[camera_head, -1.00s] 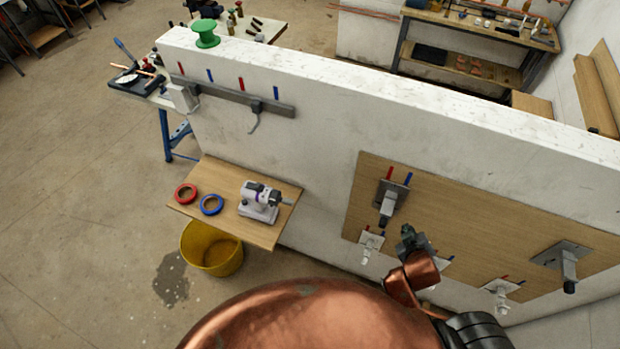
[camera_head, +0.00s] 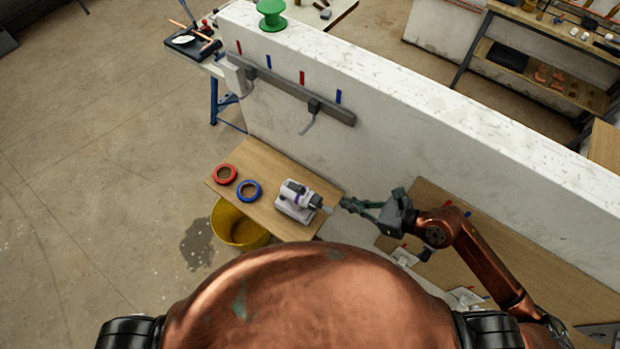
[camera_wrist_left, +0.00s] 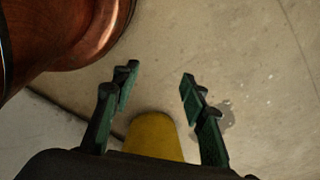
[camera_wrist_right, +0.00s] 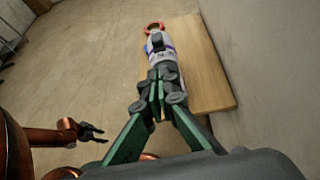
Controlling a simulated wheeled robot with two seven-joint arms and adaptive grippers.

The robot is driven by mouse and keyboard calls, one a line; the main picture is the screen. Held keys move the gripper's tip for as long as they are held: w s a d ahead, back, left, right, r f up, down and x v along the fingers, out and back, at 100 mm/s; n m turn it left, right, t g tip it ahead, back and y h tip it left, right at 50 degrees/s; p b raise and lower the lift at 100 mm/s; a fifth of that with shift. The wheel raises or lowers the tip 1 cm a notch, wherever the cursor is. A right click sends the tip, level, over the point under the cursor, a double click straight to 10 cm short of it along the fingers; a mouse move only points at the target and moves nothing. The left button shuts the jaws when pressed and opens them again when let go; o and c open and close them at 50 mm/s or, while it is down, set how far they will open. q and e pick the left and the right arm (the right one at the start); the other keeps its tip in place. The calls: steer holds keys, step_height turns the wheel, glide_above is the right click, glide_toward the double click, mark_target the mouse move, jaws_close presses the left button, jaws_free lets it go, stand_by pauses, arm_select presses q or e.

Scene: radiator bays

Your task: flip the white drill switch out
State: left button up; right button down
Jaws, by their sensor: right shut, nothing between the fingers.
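The white drill (camera_head: 292,203) lies on a small wooden shelf (camera_head: 262,212) fixed to the white wall, its dark nose toward the right. My right gripper (camera_head: 346,204) is shut and empty, just right of the drill's nose. In the right wrist view the shut fingertips (camera_wrist_right: 157,88) overlap the near end of the drill (camera_wrist_right: 160,45); I cannot tell whether they touch. I cannot make out the switch on the drill. My left gripper (camera_wrist_left: 157,80) is open and empty over the floor; it also shows in the right wrist view (camera_wrist_right: 96,131).
A red tape ring (camera_head: 225,174) and a blue tape ring (camera_head: 248,191) lie left of the drill. A yellow bucket (camera_head: 236,228) stands below the shelf. A rail with a hook (camera_head: 300,98) is on the wall above. A wooden panel (camera_head: 432,200) is at the right.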

steer(key=p, duration=0.2)
glide_toward(303, 190)
steer(key=x, duration=0.3)
steer(key=p+x, duration=0.1)
steer(key=x, duration=0.2)
steer(key=shift+s+a+r, duration=0.1)
steer(key=shift+a+r, duration=0.05)
steer(key=shift+r, duration=0.1)
arm_select(q)
steer(key=s+r, duration=0.3)
steer(key=shift+s+r, duration=0.1)
arm_select(e)
steer(key=shift+a, duration=0.1)
